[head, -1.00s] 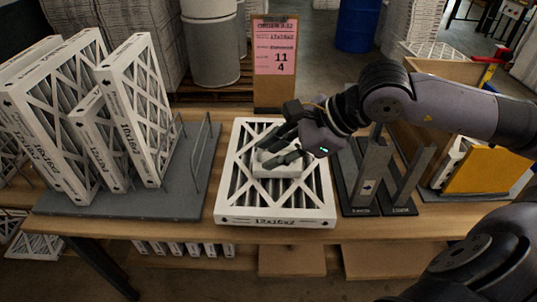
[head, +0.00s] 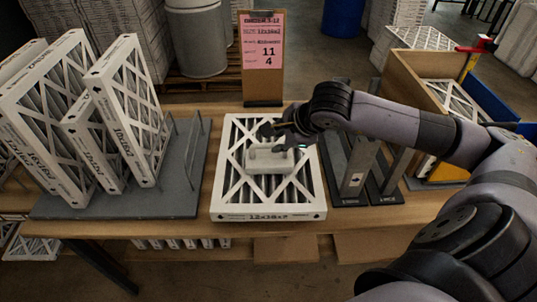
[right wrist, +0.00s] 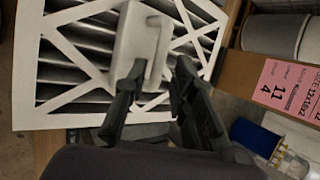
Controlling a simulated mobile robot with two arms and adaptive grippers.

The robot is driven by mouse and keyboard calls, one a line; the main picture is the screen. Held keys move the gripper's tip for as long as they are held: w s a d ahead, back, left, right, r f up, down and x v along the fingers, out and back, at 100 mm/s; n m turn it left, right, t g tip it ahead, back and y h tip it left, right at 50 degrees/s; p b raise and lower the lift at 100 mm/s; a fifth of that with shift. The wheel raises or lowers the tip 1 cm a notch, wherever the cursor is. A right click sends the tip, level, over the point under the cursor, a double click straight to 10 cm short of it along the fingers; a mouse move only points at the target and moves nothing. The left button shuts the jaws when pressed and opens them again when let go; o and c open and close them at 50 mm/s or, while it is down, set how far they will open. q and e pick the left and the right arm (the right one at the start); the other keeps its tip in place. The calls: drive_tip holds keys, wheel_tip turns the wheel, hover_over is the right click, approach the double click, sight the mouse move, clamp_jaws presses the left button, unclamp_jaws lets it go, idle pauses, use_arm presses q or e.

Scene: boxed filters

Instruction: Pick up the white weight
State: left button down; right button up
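The white weight (head: 270,160) is a pale block on top of the flat white-framed pleated filter (head: 267,216) in the middle of the table. My right gripper (head: 281,137) is at the weight's far upper edge in the head view. In the right wrist view, the weight (right wrist: 137,38) is just past the fingertips of my right gripper (right wrist: 160,67). One finger overlaps the weight and the other is beside its edge. The fingers are apart, and I see no clear grip. My left gripper is not in view.
Upright filters (head: 128,110) stand in a grey rack (head: 110,203) at left. A pink order card (head: 262,40) stands behind the flat filter. Dark slotted stands (head: 362,195) and a wooden bin (head: 412,82) are on the right, partly under my arm.

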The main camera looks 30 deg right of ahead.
sight(269, 144)
drive_tip(key=shift+w+f, duration=0.45)
drive_tip(key=shift+f, duration=0.15)
drive_tip(key=shift+w+f+p, duration=0.15)
drive_tip(key=shift+p, duration=0.2)
drive_tip(key=p+x, duration=0.2)
drive_tip(key=x, duration=0.2)
drive_tip(key=shift+w+f, duration=0.1)
drive_tip(key=shift+f, duration=0.1)
drive_tip(key=shift+w+f, duration=0.15)
drive_tip(key=shift+f, duration=0.05)
drive_tip(key=shift+c, duration=0.4)
clamp_jaws()
drive_tip(key=shift+w+r, duration=0.1)
drive_tip(key=shift+r, duration=0.1)
